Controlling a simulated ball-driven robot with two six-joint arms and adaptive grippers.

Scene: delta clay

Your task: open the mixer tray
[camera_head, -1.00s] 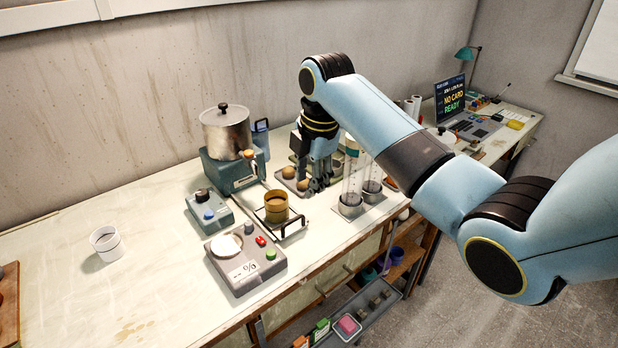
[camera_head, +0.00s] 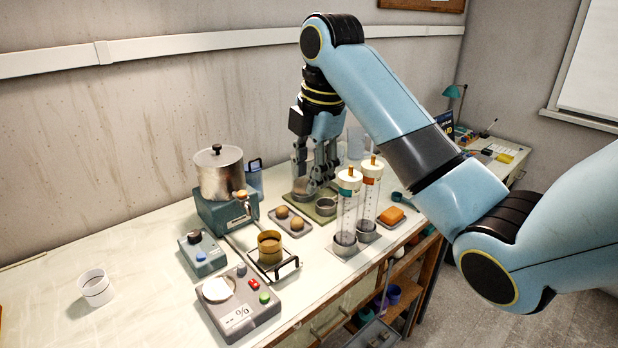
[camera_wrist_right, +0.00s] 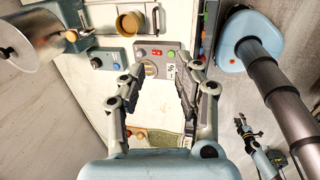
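The mixer is a metal pot with a lid (camera_head: 220,172) on a teal base (camera_head: 224,214). In front of it, a low tray with a black handle (camera_head: 288,268) carries a tan cup (camera_head: 270,244). The cup (camera_wrist_right: 129,23) and handle (camera_wrist_right: 155,17) also show at the top of the right wrist view. My right gripper (camera_head: 310,188) appears over the green mat, right of the mixer, away from the handle. Its fingers (camera_wrist_right: 160,100) are spread, with nothing held. What looks like my left gripper (camera_wrist_right: 258,140) is small at the lower right of the wrist view; its fingers are unclear.
A grey scale (camera_head: 240,302) and a teal control box (camera_head: 202,254) stand left of the tray. A plate with two brown balls (camera_head: 290,221) lies behind it. Two tall clear cylinders (camera_head: 346,212) stand to the right. A white cup (camera_head: 96,288) stands on open bench.

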